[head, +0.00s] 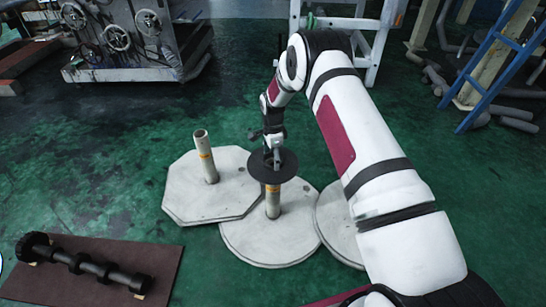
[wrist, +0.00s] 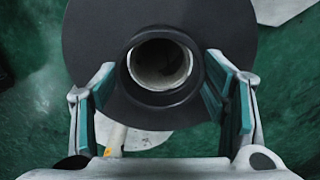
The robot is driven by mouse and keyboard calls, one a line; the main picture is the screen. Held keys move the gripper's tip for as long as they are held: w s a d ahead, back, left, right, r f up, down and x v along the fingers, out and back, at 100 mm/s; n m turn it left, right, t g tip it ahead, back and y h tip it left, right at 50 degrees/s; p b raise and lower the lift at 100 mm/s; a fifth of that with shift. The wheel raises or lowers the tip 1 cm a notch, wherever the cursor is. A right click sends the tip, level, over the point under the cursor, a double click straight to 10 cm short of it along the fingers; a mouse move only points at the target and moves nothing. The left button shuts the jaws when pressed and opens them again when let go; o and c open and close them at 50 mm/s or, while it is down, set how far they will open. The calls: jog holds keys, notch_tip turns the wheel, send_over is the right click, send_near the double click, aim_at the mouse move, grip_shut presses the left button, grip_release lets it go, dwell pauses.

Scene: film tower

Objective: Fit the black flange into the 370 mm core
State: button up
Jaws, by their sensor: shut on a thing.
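The black flange (head: 287,170) is a flat round disc with a raised hub, held level right above the middle pale core (head: 273,206). In the wrist view, the flange (wrist: 230,35) shows its open bore, with the pale core end (wrist: 181,66) visible through it, roughly centred. My gripper (head: 272,152) is shut on the flange's hub; its teal pads show on both sides in the wrist view. Whether the hub has entered the core is hidden under the disc. I cannot read which is 370 mm.
The cores stand on pale floor plates (head: 270,248); another plate (head: 337,225) is partly behind my arm. A brown mat (head: 150,255) at lower left bears a black shaft (head: 90,265). Machinery (head: 135,40) and a blue ladder (head: 495,65) stand behind. Green floor between is clear.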

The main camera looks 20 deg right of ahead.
jog(key=shift+f+b, duration=1.2)
jog(key=shift+f, duration=0.5)
dwell(0.4)
jog(key=o, duration=1.4)
jog(key=shift+c, duration=0.2)
notch_tip(320, 180, up, 12)
